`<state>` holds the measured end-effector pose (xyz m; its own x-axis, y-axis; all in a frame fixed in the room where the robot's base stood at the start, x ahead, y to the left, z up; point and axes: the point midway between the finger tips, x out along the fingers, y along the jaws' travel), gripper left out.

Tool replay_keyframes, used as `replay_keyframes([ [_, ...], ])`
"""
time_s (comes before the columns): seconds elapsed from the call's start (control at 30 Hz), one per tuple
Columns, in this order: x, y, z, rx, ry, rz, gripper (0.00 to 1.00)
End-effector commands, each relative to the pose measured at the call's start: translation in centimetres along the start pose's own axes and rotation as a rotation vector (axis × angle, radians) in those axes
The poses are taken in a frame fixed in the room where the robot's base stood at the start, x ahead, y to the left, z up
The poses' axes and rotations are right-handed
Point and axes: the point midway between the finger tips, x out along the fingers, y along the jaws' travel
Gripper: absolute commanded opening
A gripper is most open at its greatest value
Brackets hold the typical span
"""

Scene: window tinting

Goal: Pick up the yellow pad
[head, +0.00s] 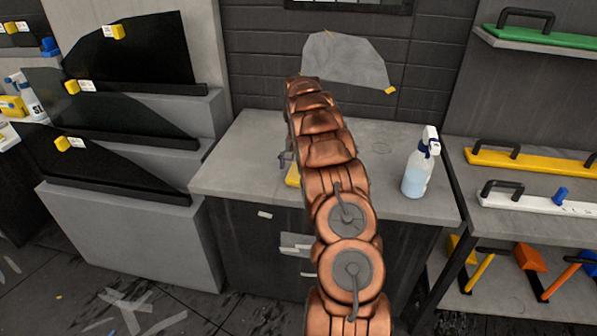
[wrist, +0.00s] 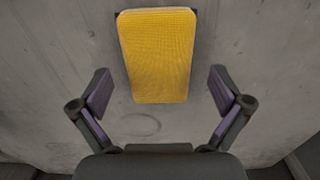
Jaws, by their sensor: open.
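The yellow pad (wrist: 156,55) lies on the grey bench top (wrist: 60,60) in the wrist view, with a dark edge showing at its upper corners. In the head view only a small part of the yellow pad (head: 293,176) shows, left of my copper arm, which hides the rest. My gripper (wrist: 160,90) is open, with one finger on each side of the pad's near half and a gap to the pad on both sides. Nothing is held. In the head view my gripper is mostly hidden behind the arm; a small grey part of it shows at the arm's left.
A spray bottle (head: 418,165) stands on the bench (head: 240,160) to the right of my arm. Dark tinted panes (head: 130,55) rest on stepped racks at left. Shelves with yellow (head: 535,160) and white tools stand at right. The bench's left part looks clear.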

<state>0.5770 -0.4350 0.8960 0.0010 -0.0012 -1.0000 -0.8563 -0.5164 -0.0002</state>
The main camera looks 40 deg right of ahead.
Motion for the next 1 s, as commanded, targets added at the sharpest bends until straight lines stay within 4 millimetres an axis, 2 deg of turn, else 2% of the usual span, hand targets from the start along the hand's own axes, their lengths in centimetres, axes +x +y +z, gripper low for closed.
replay_keyframes([
  [0.1,1.07,0.04,0.17,0.000,-0.005,0.002,1.00],
  [0.3,1.22,0.03,0.12,0.000,-0.003,0.001,1.00],
  [0.9,1.17,0.00,0.11,-0.001,-0.003,0.000,0.39],
  [1.0,1.16,-0.01,0.11,-0.001,-0.002,0.000,0.37],
])
